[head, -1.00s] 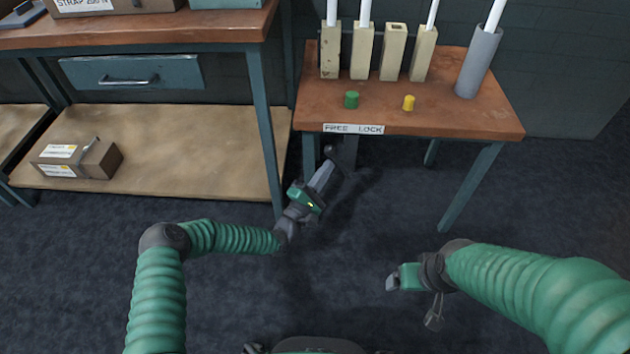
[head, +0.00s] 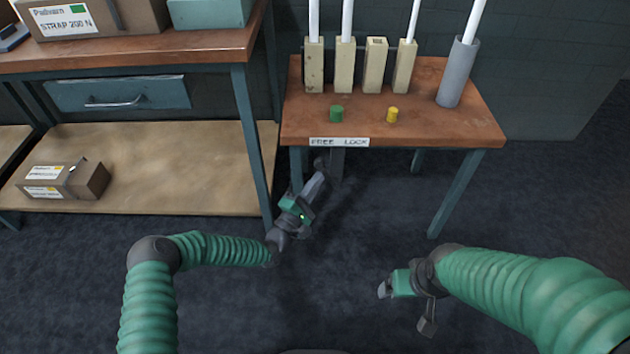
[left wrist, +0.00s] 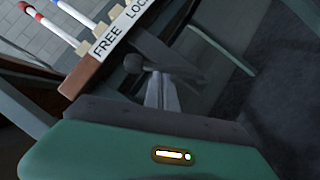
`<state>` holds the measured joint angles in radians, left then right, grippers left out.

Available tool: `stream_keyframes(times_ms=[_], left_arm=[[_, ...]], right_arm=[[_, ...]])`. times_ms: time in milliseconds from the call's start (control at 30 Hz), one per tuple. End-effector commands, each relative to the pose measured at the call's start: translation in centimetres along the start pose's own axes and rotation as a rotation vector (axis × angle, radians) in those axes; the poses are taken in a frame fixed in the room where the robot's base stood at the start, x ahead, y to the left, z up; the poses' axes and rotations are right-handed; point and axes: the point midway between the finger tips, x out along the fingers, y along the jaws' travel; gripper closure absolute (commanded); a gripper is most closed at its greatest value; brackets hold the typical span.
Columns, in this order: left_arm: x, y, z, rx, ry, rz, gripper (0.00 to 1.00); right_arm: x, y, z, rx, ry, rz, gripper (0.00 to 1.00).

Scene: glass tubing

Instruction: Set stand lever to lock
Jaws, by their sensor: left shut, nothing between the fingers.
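The stand (head: 405,130) is a small wood-topped table with a white FREE LOCK label (head: 339,142) on its front edge. Below the label is a dark lever; its round knob (head: 319,163) lies under the FREE end. In the left wrist view the knob (left wrist: 133,63) shows just beyond the fingertips, with a dark bar running right from it. My left gripper (head: 320,178) is shut and empty, close to the knob; I cannot tell whether they touch. My right gripper (head: 384,291) hangs at lower right, away from the stand; its jaw opening is unclear.
A workbench (head: 200,55) with a lower shelf (head: 150,165) stands at left. Floor in front is clear.

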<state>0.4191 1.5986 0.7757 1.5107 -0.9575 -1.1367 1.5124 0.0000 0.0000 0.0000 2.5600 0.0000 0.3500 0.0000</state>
Motion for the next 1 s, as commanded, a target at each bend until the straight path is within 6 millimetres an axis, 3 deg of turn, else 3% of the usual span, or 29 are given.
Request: stream_keyframes(times_ms=[433,800,1000], left_arm=[[1.7,1.5,2.6,0.257,-0.004,-0.172,1.00],[3.3,1.0,5.0,0.546,-0.004,-0.363,1.00],[3.9,0.3,5.8,0.674,-0.003,-0.449,1.00]], right_arm=[[-5.5,0.0,-1.3,0.000,0.000,0.000,0.14],[-10.0,0.0,-2.4,0.000,0.000,0.000,0.14],[-11.1,0.0,-2.6,0.000,0.000,0.000,0.14]])
